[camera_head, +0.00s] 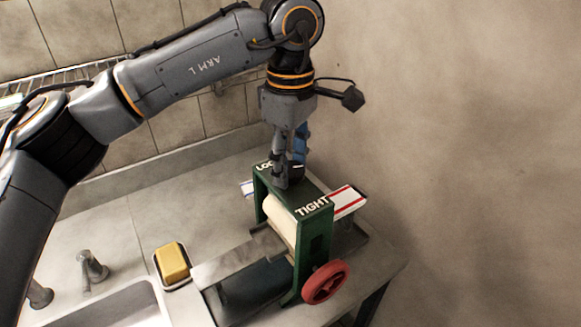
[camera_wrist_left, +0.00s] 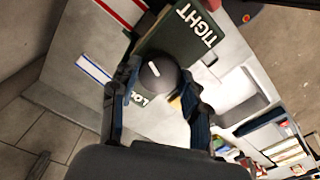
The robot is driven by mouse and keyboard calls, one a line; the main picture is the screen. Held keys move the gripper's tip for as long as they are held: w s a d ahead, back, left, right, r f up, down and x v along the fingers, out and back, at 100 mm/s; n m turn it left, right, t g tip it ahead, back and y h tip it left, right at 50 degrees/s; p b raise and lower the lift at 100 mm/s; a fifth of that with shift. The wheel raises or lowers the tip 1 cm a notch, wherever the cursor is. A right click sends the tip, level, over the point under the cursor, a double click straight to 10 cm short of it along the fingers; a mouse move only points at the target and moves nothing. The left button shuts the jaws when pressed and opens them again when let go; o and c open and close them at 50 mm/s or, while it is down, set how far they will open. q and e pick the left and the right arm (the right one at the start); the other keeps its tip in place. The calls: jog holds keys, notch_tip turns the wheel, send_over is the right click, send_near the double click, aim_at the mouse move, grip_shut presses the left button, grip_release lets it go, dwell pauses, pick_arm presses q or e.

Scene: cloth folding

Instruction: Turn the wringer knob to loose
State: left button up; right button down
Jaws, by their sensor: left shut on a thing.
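The green wringer (camera_head: 318,232) stands on the counter, with "TIGHT" readable on its top and the other label, starting "LOO", partly hidden. The round dark knob (camera_wrist_left: 160,78) sits on top between the labels in the left wrist view and carries a short white mark. My left gripper (camera_head: 287,180) points straight down at the wringer top and hides the knob in the head view. In the left wrist view its fingers (camera_wrist_left: 158,88) are closed around the knob, one on each side. My right gripper is in neither view.
A red handwheel (camera_head: 325,282) is on the wringer's near side, below a cream roller (camera_head: 279,218). Striped cloth (camera_head: 346,201) lies behind the wringer. Yellow soap (camera_head: 173,261) in a dish and a sink (camera_head: 105,308) are to the left. A wall rises close on the right.

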pick_arm(q)
jog(key=n+b, duration=0.1)
jog(key=n, duration=0.4)
jog(key=shift+n+b, duration=0.3)
jog(key=shift+b, duration=0.1)
jog(key=n+b, duration=0.1)
jog(key=n, duration=0.4)
jog(key=n+b, duration=0.2)
jog(key=n, duration=0.3)
jog(key=shift+n, duration=0.4)
jog(key=n+b, duration=0.1)
jog(key=n, duration=0.4)
jog(key=shift+r+n, duration=0.1)
jog(key=shift+n, duration=0.3)
jog(key=o, duration=1.2)
jog(key=shift+c, duration=0.2)
